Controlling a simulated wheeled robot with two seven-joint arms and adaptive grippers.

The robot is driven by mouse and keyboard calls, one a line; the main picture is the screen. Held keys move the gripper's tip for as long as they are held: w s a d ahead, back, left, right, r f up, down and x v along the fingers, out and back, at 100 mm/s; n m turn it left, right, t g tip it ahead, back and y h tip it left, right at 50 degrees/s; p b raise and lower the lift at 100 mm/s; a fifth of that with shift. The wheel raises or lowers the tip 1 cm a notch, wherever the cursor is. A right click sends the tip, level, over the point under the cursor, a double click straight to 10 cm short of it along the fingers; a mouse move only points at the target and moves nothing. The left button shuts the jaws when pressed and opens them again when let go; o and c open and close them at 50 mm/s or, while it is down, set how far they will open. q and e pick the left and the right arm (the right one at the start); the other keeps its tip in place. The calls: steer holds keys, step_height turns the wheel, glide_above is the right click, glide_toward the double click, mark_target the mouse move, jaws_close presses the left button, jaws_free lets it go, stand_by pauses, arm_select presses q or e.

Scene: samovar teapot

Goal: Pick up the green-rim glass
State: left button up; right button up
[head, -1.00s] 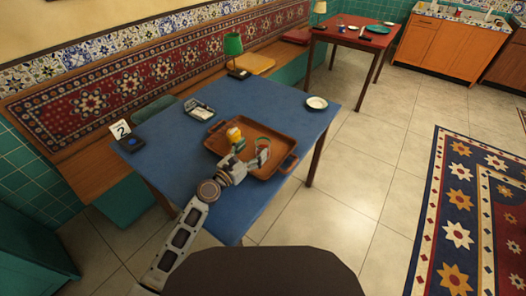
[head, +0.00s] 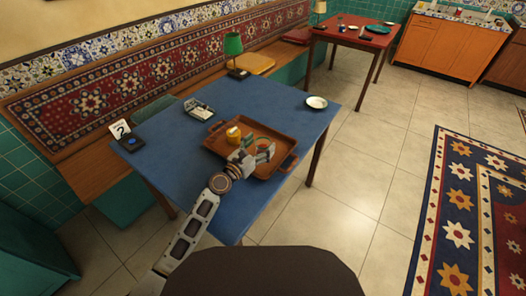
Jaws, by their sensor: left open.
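The green-rim glass (head: 262,142) stands in the brown tray (head: 287,142) on the blue table. Only its green rim and a little of its side show; the rest is hidden by my left gripper (head: 263,154). The left gripper is open, low over the tray, with its fingers right at the near side of the glass. I cannot tell whether they touch it. My right gripper is out of view.
A yellow-orange item (head: 233,134) is in the tray, left of the glass. A white saucer (head: 316,102), a green lamp (head: 234,50), a small metal tray (head: 199,109) and a number card (head: 121,129) stand on the blue table (head: 265,100). The table's middle is clear.

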arm_select(q)
steer(key=shift+x, duration=1)
steer(key=shift+c, duration=0.4)
steer(key=c, duration=1.2)
